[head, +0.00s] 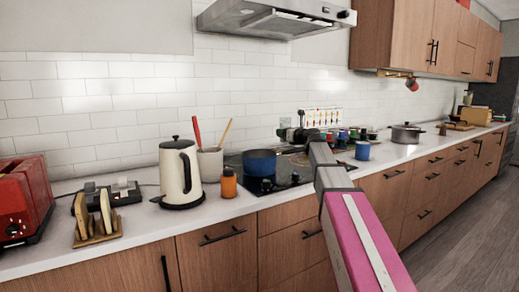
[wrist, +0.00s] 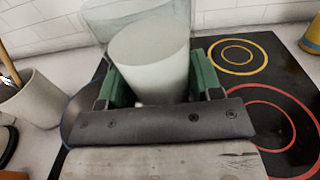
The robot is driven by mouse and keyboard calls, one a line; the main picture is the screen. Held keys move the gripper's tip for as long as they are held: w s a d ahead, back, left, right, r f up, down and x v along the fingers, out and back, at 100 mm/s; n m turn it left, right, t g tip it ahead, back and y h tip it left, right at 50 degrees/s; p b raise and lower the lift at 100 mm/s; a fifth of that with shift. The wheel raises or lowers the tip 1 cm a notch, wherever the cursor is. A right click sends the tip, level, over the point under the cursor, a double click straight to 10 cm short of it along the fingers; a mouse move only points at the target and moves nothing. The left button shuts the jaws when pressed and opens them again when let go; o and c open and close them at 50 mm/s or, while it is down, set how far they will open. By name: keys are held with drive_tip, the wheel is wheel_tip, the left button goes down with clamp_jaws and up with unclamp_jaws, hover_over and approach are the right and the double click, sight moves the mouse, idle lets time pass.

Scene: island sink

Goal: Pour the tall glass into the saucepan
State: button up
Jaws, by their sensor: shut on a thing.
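My gripper (wrist: 160,84) has green fingers shut on the sides of a tall glass (wrist: 100,27). The glass is clear, with a whitish filling or inner shape low inside; I cannot tell which. In the head view my gripper (head: 297,134) is above the cooktop, just right of the saucepan, and the glass is hard to make out there. The blue saucepan (head: 259,162) stands on the left part of the cooktop. In the wrist view only a bluish curved edge, probably its rim, shows left of my gripper; the rest is hidden.
The black cooktop (wrist: 288,85) has ring-marked burners. A utensil crock (head: 210,162), a kettle (head: 180,175) and an orange bottle (head: 229,184) stand left of the saucepan. A blue mug (head: 362,150) and a lidded grey pot (head: 406,133) stand to the right. The range hood (head: 275,17) hangs above.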

drive_tip(key=shift+f, duration=0.1)
drive_tip(key=shift+s+a+f+n, duration=0.25)
drive_tip(key=shift+f+n, duration=0.3)
drive_tip(key=shift+n, duration=0.45)
drive_tip(key=shift+a+r+n+g+h, duration=0.15)
drive_tip(key=shift+a+n+g+h, duration=0.2)
drive_tip(key=shift+n, duration=0.55)
drive_tip(key=shift+s+a+r+n+h, duration=0.25)
drive_tip(key=shift+a+r+n, duration=0.2)
drive_tip(key=shift+n, duration=0.35)
drive_tip(key=shift+s+a+f+n+h, duration=0.1)
drive_tip(key=shift+a+f+n+h, duration=0.25)
drive_tip(key=shift+n, duration=0.45)
drive_tip(key=shift+f+n+g+p, duration=0.2)
drive_tip(key=shift+n+g+p, duration=0.1)
drive_tip(key=shift+n, duration=0.2)
drive_tip(key=shift+d+f+n+h, duration=0.25)
drive_tip(key=shift+n+h, duration=0.3)
drive_tip(key=shift+n, duration=0.45)
drive_tip(key=shift+f+n+h+p, duration=0.4)
drive_tip(key=shift+n+p, duration=0.3)
drive_tip(key=shift+n, duration=0.4)
